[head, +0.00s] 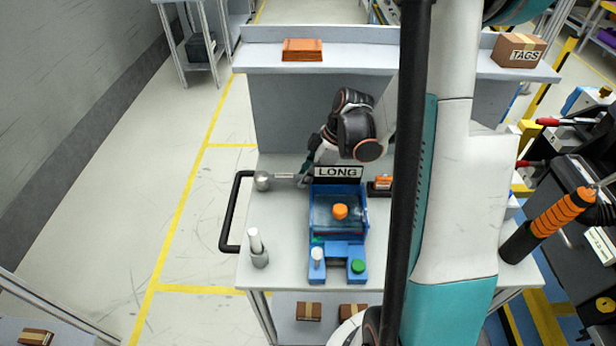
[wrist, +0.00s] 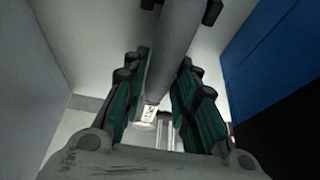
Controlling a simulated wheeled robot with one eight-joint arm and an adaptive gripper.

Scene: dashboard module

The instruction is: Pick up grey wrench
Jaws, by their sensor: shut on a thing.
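The grey wrench (head: 264,181) lies sideways at the left of the blue fixture in the head view, its rounded end pointing left. My gripper (head: 305,175) is at its right end, beside the "LONG" sign, and partly hidden by my arm. In the wrist view the grey wrench (wrist: 175,50) shows as a grey bar between the green-padded fingers of my gripper (wrist: 158,95), which is shut on it. I cannot tell whether the wrench touches the table.
The blue fixture (head: 325,249) with an orange knob stands close right of my gripper. A grey upright tool (head: 257,247) stands at the table's front left. A black handle rail (head: 229,222) edges the left side. An orange-topped box (head: 382,183) sits right of the sign.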

